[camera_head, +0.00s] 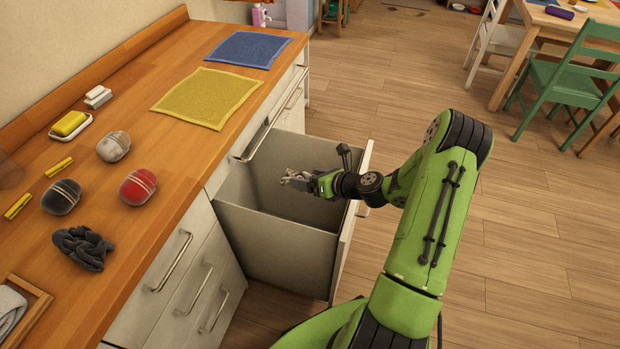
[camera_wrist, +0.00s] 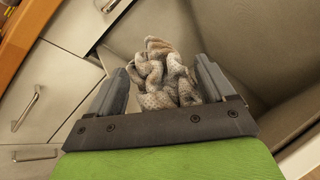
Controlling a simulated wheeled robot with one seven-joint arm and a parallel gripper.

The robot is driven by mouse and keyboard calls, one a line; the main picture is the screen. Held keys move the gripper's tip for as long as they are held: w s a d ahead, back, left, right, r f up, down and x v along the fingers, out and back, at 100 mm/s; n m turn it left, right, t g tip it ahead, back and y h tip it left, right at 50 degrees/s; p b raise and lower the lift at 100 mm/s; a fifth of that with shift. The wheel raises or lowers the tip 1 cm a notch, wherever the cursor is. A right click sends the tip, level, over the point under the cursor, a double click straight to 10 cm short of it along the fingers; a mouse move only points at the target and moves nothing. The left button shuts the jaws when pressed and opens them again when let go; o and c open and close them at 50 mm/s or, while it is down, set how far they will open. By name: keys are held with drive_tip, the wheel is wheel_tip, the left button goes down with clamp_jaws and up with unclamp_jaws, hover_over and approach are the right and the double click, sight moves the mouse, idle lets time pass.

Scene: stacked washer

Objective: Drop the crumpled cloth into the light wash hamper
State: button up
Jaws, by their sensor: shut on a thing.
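My gripper (camera_head: 312,182) is shut on a crumpled light grey-beige cloth (camera_head: 297,178). The cloth also shows in the wrist view (camera_wrist: 160,75), bunched between the two fingers. In the head view they are over the open pull-out hamper (camera_head: 275,240), a light grey bin drawer under the counter. The hamper's inside also shows in the wrist view (camera_wrist: 250,45). Its floor is mostly hidden, and I see no label on it. A second crumpled cloth, dark grey (camera_head: 83,247), lies on the counter at the left.
The wooden counter (camera_head: 150,180) holds a yellow cloth (camera_head: 208,97), a blue cloth (camera_head: 249,49), a soap dish (camera_head: 70,125), several rounded objects (camera_head: 138,187) and a wooden tray (camera_head: 30,315). Closed drawers stand left of the hamper. The floor at right is clear up to the green chair (camera_head: 572,80).

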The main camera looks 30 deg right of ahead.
drive_tip(key=shift+r, duration=0.2)
drive_tip(key=o, duration=0.9)
drive_tip(key=shift+c, duration=0.2)
drive_tip(key=p+v, duration=0.4)
drive_tip(key=v, duration=1.1)
drive_tip(key=shift+s+r, duration=0.2)
drive_tip(key=shift+s, duration=0.1)
drive_tip(key=shift+d, duration=0.1)
